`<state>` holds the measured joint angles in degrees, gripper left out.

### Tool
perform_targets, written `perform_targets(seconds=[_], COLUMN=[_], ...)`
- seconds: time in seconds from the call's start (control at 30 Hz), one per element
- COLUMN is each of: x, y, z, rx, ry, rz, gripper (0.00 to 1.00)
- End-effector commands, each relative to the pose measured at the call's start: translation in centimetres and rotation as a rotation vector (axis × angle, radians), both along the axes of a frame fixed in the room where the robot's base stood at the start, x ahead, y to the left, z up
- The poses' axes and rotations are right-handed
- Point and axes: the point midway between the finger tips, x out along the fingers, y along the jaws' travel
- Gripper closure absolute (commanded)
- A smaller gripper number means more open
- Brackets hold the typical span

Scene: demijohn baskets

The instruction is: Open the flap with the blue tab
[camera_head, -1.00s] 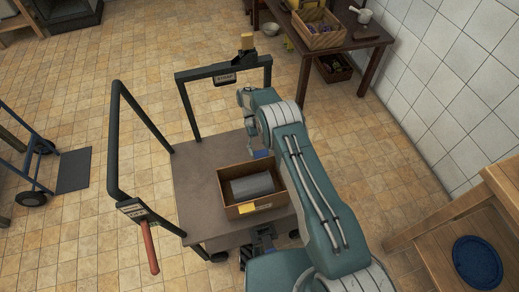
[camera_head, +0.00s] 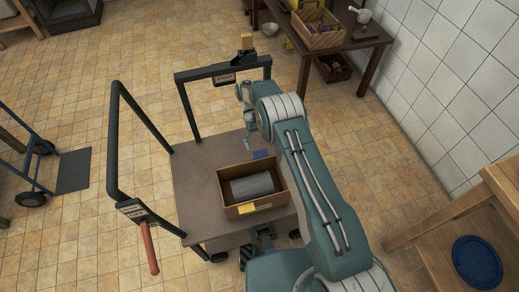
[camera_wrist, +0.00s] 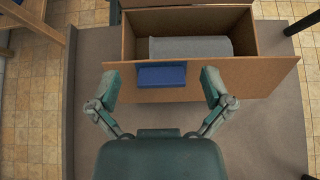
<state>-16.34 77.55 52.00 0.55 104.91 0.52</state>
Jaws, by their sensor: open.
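An open-topped cardboard box (camera_head: 228,212) sits on the cart's deck. In the wrist view, its flap (camera_wrist: 270,80) with the blue tab (camera_wrist: 162,75) is on the near side and leans outward from the box opening. The blue tab also shows in the head view (camera_head: 261,154) at the box's far edge. My gripper (camera_wrist: 159,81) is open and empty, its fingers apart on either side of the blue tab in the picture. Whether they touch the flap cannot be told. A grey cylinder (camera_head: 252,187) lies inside the box. A yellow tab (camera_head: 247,209) is on the opposite side.
The cart deck (camera_head: 196,192) has bare room left of the box. Its black handle frames rise at the left (camera_head: 117,140) and the back (camera_head: 222,70). A wooden table (camera_head: 345,45) stands at the back, a stool with a blue round pad (camera_head: 477,262) at the right.

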Motion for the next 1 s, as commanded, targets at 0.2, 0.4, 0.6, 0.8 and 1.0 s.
perform_targets(seconds=[0.2, 0.4, 0.6, 0.8, 1.0], x=[0.1, 0.1, 0.1, 0.1, 0.5], y=[0.0, 0.0, 0.0, 0.0, -0.7], z=[4.5, 6.5, 6.7, 7.0, 10.7], rx=[0.001, -0.001, -0.001, 0.001, 0.023], ry=[-0.002, 0.000, 0.001, -0.006, -0.086], rz=[0.000, -0.001, -0.001, -0.001, -0.018], gripper=[0.00, 0.00, 0.00, 0.49, 1.00])
